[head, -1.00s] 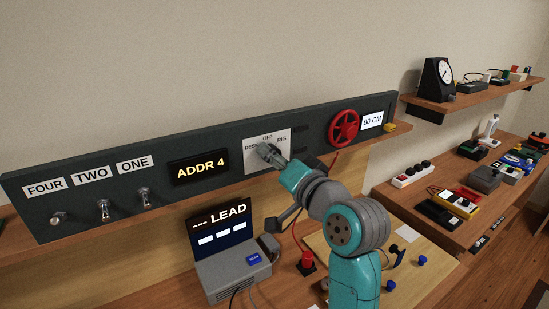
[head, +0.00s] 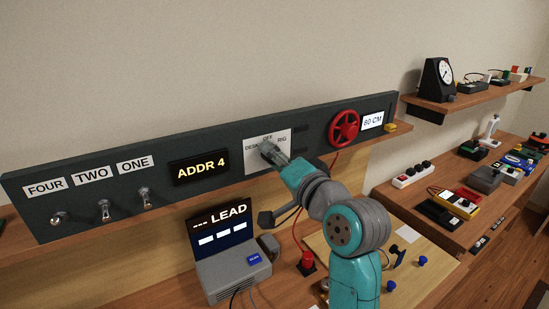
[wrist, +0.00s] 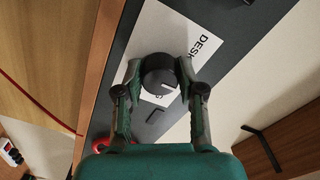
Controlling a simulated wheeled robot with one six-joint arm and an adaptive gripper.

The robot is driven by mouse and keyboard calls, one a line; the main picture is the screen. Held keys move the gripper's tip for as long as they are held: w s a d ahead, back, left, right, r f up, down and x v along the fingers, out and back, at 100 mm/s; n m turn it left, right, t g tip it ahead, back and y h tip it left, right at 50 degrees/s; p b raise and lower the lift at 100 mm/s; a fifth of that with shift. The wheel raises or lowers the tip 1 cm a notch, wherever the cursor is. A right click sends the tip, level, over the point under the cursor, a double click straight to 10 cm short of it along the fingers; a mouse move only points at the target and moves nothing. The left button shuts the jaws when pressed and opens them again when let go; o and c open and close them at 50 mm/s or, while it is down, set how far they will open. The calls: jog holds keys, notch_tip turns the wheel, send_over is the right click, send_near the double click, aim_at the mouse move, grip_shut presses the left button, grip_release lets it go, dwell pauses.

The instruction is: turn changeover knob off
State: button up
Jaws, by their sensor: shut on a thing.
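The changeover knob (wrist: 158,75) is a dark round knob with a white mark on its lower right side in the wrist view. It sits on a white plate (head: 256,168) labelled DESK, OFF and RIG on the dark panel. My gripper (wrist: 159,70) is shut on the knob, with one finger on each side of it. In the head view, my gripper (head: 273,153) reaches the plate and covers much of the knob. In the wrist view DESK is readable, RIG is partly hidden and OFF is not visible. I cannot tell which label the mark points to.
A red handwheel (head: 344,127) is to the right of the plate, and the ADDR 4 display (head: 200,167) is to its left. Several toggle switches (head: 104,210) are farther left. A grey console (head: 232,273) stands below the panel. The wall above is clear.

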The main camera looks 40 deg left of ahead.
jog(key=o, duration=1.1)
jog(key=shift+o, duration=0.2)
jog(key=v, duration=1.2)
jog(key=shift+w, duration=0.1)
jog(key=d+f+m+t+h, duration=0.2)
jog(key=d+f+t+h, duration=0.1)
jog(key=d+f, duration=0.75)
jog(key=d+f+m+t+h, duration=0.3)
jog(key=d+f, duration=0.4)
jog(key=f, duration=0.7)
jog(key=s+d+f+t+h, duration=0.2)
jog(key=s+d+f+h, duration=0.3)
jog(key=s+d+f, duration=0.6)
jog(key=s+d+n+h, duration=0.1)
jog(key=s+d, duration=0.4)
jog(key=s, duration=0.7)
jog(key=s+d+n+h, duration=0.2)
jog(key=s+d+h, duration=0.2)
jog(key=s, duration=0.8)
jog(key=shift+d+r+n+h, duration=0.3)
jog(key=shift+d+r, duration=0.05)
jog(key=shift+d, duration=0.55)
